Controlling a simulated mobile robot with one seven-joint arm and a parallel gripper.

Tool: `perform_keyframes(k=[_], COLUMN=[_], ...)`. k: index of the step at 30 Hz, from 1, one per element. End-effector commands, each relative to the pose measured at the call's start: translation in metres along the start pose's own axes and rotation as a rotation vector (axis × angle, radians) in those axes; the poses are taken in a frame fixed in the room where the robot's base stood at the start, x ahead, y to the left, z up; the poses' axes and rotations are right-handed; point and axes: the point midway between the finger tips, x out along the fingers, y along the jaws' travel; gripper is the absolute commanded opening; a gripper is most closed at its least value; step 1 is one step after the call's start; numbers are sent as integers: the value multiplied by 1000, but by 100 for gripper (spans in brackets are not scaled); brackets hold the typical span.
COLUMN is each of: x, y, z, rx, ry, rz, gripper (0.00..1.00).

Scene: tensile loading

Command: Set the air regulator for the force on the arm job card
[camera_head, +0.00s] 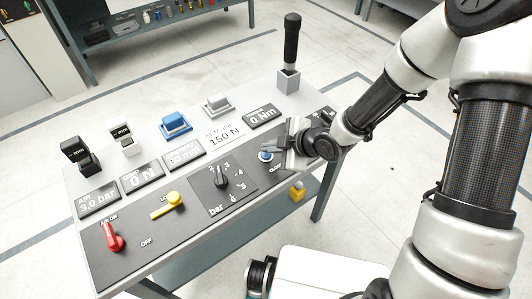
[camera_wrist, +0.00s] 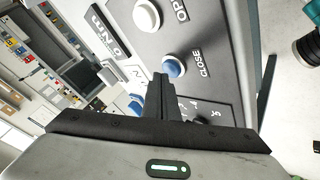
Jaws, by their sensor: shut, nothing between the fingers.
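The regulator knob (camera_head: 221,178) is dark and sits in a dial marked in bar on the sloping panel; its narrow end points up the panel, near the low numbers. The air display (camera_head: 97,201) reads 3.0 bar. The white job card (camera_head: 226,136) reads 150 N; its small top line is hard to read. My gripper (camera_head: 283,149) is shut and empty, right of the dial, at the blue CLOSE button (camera_head: 265,156). In the wrist view the fingertips (camera_wrist: 163,78) are right by the blue button (camera_wrist: 173,67); I cannot tell whether they touch it. The fingers partly hide the dial there.
A red air lever (camera_head: 113,237) is at the panel's left, beside ON and OFF marks, and a yellow lever (camera_head: 168,204) is between it and the dial. A white OPEN button (camera_wrist: 146,15) is beyond the blue one. A black-handled post (camera_head: 290,55) stands at the back right.

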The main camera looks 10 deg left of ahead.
Motion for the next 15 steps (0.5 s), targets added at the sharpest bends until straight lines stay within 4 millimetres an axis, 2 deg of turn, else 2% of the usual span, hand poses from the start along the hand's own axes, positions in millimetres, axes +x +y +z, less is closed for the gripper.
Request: perform_keyframes(k=[15], x=[4], y=[-3], z=[3], rx=[0], ry=[0], rz=[0], gripper=[0])
